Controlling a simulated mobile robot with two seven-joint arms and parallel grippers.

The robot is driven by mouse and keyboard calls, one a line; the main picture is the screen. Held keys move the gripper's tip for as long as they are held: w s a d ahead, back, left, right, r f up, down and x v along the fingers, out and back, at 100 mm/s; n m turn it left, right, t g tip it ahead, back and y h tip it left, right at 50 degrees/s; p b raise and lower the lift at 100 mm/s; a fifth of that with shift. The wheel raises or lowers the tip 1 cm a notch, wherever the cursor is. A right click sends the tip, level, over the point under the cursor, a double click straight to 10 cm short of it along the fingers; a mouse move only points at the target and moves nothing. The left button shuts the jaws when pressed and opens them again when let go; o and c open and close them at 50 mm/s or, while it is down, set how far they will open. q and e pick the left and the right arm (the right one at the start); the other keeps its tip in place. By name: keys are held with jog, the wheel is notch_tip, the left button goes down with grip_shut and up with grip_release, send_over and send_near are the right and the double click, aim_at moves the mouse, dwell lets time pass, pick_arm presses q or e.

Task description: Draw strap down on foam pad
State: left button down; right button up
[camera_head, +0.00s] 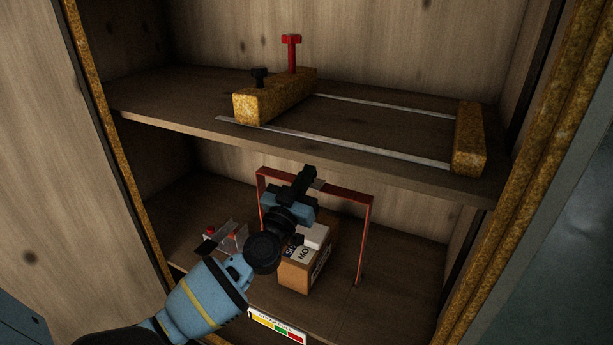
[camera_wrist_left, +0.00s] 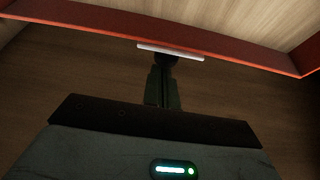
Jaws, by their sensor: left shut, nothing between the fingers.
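The strap (camera_head: 345,192) is an orange-red band standing as a tall arch over a cardboard box (camera_head: 294,276) on the lower shelf. A white block (camera_head: 315,236), apparently the foam pad, lies on the box, well below the strap's top. My left gripper (camera_head: 307,176) is at the strap's top span, shut and empty. In the left wrist view the strap (camera_wrist_left: 236,52) crosses the top, with a pale tab (camera_wrist_left: 171,51) at its edge just beyond the fingers (camera_wrist_left: 165,66). I cannot tell whether they touch. My arm hides part of the pad and box. My right gripper is out of view.
The upper shelf (camera_head: 160,101) overhangs the strap and holds a yellow clamp-like frame (camera_head: 270,98) with red and black knobs. Small items with red tops (camera_head: 210,231) stand left of the box. A coloured label (camera_head: 277,326) is on the lower shelf's front edge. Right of the strap is clear.

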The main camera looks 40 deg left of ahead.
pick_arm(q)
notch_tip(320, 180, down, 5)
jog(key=shift+r+b, duration=0.1)
jog(key=shift+b, duration=1.1)
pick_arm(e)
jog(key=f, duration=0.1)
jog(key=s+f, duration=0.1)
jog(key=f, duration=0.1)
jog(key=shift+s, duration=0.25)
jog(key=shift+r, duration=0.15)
